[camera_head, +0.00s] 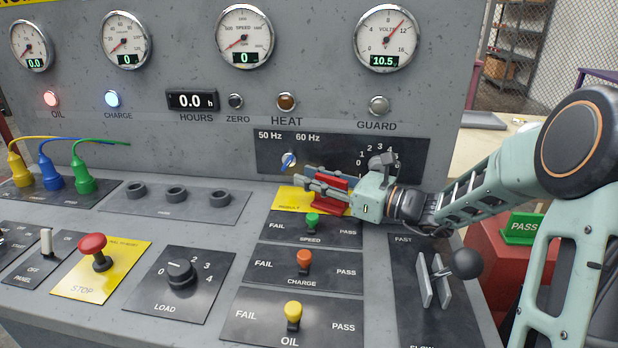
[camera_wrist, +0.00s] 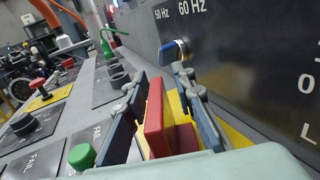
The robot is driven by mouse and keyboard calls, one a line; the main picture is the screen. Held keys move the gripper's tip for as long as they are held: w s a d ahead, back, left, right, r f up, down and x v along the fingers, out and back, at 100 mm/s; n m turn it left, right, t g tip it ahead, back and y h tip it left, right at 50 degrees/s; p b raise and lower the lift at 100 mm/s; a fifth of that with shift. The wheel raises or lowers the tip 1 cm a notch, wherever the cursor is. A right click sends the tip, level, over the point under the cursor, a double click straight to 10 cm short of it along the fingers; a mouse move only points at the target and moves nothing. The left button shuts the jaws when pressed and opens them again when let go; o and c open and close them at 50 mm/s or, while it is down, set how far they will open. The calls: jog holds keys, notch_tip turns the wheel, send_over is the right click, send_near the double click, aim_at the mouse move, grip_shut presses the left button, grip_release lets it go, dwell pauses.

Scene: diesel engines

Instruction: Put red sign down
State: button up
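The red sign (camera_head: 330,193) stands on the yellow plate (camera_head: 288,199) at the back of the console, below the 50 Hz / 60 Hz panel. In the wrist view the red sign (camera_wrist: 154,118) is upright between the two fingers, with its red base showing on the right. My gripper (camera_head: 298,178) reaches in from the right, low over the plate. In the wrist view my gripper (camera_wrist: 160,80) has its fingers apart, one on each side of the sign, with a visible gap on the right. The sign's lower part is partly hidden by the gripper body.
A green PASS sign (camera_head: 523,229) sits on a red box (camera_head: 497,256) at the right. Green (camera_head: 312,221), orange (camera_head: 304,262) and yellow (camera_head: 293,314) FAIL/PASS switches stand in front of the plate. A black-knobbed lever (camera_head: 466,264) rises below my arm. The gauge wall is close behind.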

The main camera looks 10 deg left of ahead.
aim_at(347, 188)
jog(key=p+v, duration=0.1)
jog(key=v, duration=1)
jog(key=shift+s+d, duration=0.1)
jog(key=shift+d, duration=0.1)
jog(key=shift+p, duration=0.3)
